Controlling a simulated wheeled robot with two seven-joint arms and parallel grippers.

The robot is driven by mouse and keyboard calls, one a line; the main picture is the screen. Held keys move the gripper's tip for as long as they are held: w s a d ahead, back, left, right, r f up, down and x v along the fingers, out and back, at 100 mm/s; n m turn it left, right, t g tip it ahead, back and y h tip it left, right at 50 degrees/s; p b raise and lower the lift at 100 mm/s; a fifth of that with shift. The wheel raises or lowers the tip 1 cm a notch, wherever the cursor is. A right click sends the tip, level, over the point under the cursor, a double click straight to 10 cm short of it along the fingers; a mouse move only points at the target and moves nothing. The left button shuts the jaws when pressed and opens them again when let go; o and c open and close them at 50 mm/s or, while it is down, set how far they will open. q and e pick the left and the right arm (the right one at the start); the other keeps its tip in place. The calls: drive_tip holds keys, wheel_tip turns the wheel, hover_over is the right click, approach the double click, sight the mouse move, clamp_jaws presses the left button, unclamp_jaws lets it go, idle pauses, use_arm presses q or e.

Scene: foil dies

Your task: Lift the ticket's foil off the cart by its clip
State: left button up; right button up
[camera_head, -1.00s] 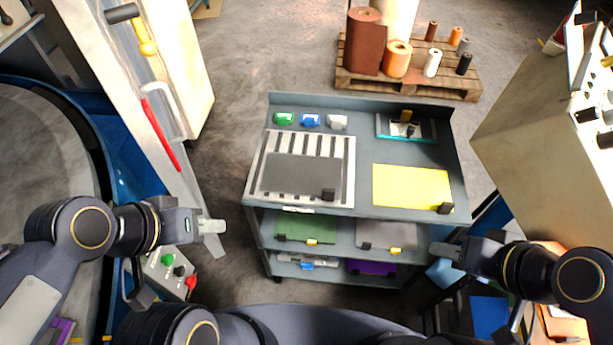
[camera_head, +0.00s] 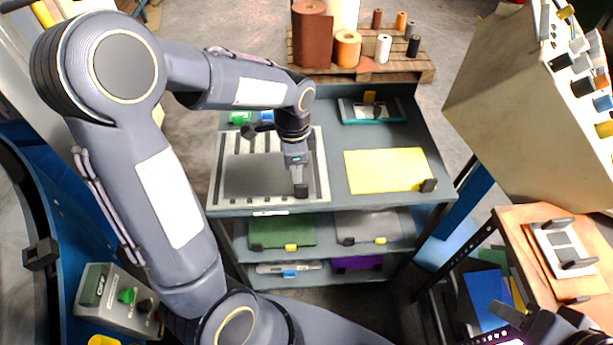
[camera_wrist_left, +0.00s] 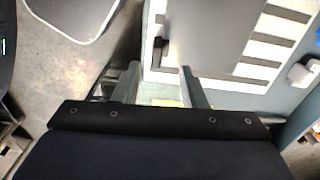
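A dark grey foil sheet (camera_head: 255,176) lies on the striped white bed on the cart top (camera_head: 335,150). Its small black clip (camera_wrist_left: 160,48) shows near the sheet's corner in the left wrist view. My left gripper (camera_head: 298,178) points down over that corner. In the left wrist view its fingers (camera_wrist_left: 160,88) are apart with nothing between them, and the clip lies just beyond the tips. My right gripper (camera_head: 510,316) is partly cut off at bottom right. No readable ticket shows.
Lower shelves hold a green foil (camera_head: 282,230), a grey foil (camera_head: 370,224) and a purple foil (camera_head: 357,264). A teal-edged tray (camera_head: 372,111) sits at the cart's back. A pallet of rolls (camera_head: 420,66) stands behind. A beige machine (camera_head: 525,100) and wooden table (camera_head: 535,262) flank the right.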

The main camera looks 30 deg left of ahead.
sight(298, 185)
use_arm(q)
drive_tip(key=shift+w+d+f+m, duration=0.25)
drive_tip(key=shift+w+f+m, duration=0.1)
drive_tip(key=shift+f, duration=0.2)
drive_tip(key=f, duration=0.5)
drive_tip(key=f+p, duration=0.1)
drive_tip(key=f, duration=0.1)
drive_tip(key=shift+s+f, duration=0.25)
drive_tip(key=shift+s, duration=0.15)
clamp_jaws()
